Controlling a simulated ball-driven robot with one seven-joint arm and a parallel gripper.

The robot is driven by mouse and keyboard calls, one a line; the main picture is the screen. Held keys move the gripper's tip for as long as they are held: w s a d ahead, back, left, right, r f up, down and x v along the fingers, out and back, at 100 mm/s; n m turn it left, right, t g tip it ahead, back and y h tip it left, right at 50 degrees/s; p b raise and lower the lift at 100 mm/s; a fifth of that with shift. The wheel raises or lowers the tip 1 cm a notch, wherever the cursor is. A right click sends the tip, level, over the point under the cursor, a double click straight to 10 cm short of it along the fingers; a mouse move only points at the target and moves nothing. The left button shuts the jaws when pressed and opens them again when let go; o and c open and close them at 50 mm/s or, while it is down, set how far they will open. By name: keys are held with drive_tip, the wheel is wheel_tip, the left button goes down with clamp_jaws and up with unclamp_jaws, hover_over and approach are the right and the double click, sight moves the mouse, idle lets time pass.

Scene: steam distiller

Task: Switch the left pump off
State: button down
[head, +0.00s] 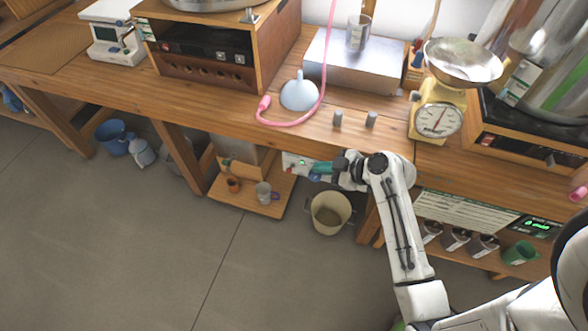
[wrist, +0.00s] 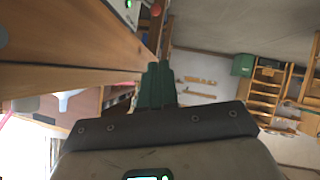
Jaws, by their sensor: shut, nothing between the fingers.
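My gripper (head: 321,168) is at the bench's front edge, its green fingers pointing left and together, with nothing held. The green fingers also show in the wrist view (wrist: 156,84). Just left of the fingertips, under the bench top, is a small white panel (head: 296,162) with small coloured marks, partly hidden by the fingers. At the top of the wrist view are a white box edge with a green light (wrist: 128,4) and a red round part (wrist: 156,10). No part is clearly marked as the left pump or its switch.
The wooden bench top (head: 230,125) runs above the gripper. On it are two grey knobs (head: 338,119), a blue funnel (head: 299,93), a pink hose (head: 318,95) and a dial scale (head: 437,118). Below stand a low shelf (head: 245,205) and a bucket (head: 329,212). The floor in front is clear.

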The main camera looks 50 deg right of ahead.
hover_over(291, 168)
drive_tip(key=s+a, duration=0.2)
drive_tip(key=s, duration=0.2)
wheel_tip(291, 168, down, 5)
drive_tip(key=shift+w+d+f, duration=0.2)
drive_tip(key=shift+w+f, duration=0.05)
drive_tip(key=shift+f, duration=0.4)
drive_tip(key=shift+w+d+f, duration=0.15)
drive_tip(key=shift+w+f, duration=0.05)
drive_tip(key=shift+f, duration=0.4)
drive_tip(key=shift+w+d+f, duration=0.2)
drive_tip(key=shift+w+f, duration=0.05)
drive_tip(key=shift+f, duration=0.4)
